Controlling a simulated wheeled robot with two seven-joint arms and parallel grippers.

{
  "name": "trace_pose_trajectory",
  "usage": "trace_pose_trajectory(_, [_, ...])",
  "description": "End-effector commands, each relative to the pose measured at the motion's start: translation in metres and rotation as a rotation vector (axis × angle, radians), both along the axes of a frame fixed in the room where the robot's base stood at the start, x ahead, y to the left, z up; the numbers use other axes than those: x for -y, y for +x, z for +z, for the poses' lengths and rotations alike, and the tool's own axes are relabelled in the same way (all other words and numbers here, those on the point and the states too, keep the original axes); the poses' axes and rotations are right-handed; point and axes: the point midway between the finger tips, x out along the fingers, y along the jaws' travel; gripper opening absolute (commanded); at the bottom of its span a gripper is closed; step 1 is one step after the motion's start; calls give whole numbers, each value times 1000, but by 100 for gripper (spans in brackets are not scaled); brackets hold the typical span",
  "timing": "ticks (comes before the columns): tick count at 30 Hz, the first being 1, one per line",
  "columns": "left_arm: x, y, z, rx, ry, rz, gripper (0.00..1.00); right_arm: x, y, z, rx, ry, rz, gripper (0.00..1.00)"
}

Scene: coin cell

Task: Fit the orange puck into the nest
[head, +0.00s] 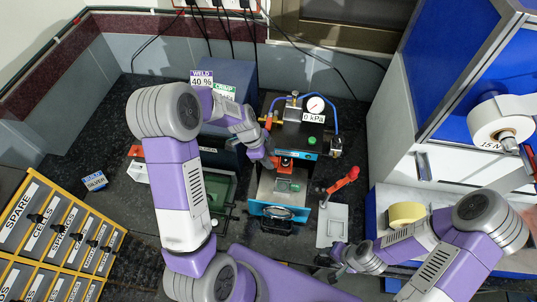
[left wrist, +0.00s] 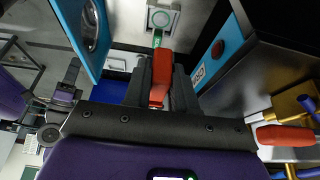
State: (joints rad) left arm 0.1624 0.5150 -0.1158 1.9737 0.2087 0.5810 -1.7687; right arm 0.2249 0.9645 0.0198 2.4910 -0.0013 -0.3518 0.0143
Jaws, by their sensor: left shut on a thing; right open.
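The orange puck (left wrist: 160,75) is between the fingers of my left gripper (left wrist: 165,75). It looks like an elongated red-orange block from this angle. In the head view the puck (head: 285,162) is at the mouth of the press, just below its blue front panel, beside the left gripper (head: 270,162). A pale plate with a round seat (left wrist: 160,18), probably the nest, is beyond the fingertips, apart from the puck as far as I can tell. A green part (left wrist: 157,38) shows between them. My right gripper (head: 340,256) is open at the bench's front, away from the press.
The press door (head: 280,212) hangs open at the front. A red-handled lever (head: 342,184) stands to the right on a pale plate. An orange valve handle (left wrist: 284,135) is close to the left gripper. Yellow labelled drawers (head: 55,230) fill the left.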

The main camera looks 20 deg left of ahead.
Motion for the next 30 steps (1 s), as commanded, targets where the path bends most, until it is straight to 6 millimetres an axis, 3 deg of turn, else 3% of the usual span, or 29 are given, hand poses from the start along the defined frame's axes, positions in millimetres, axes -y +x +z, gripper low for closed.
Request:
trace_pose_trajectory(3, [0, -1, -26, -9, -4, 2, 8, 0, 0, 11, 1, 0, 0, 43])
trace_pose_trajectory(9, [0, -2, -59, -3, -5, 3, 8, 0, 0, 19, 1, 0, 0, 43])
trace_pose_trajectory(30, [1, -3, -76, -1, -4, 3, 8, 0, 0, 13, 0, 0, 0, 43])
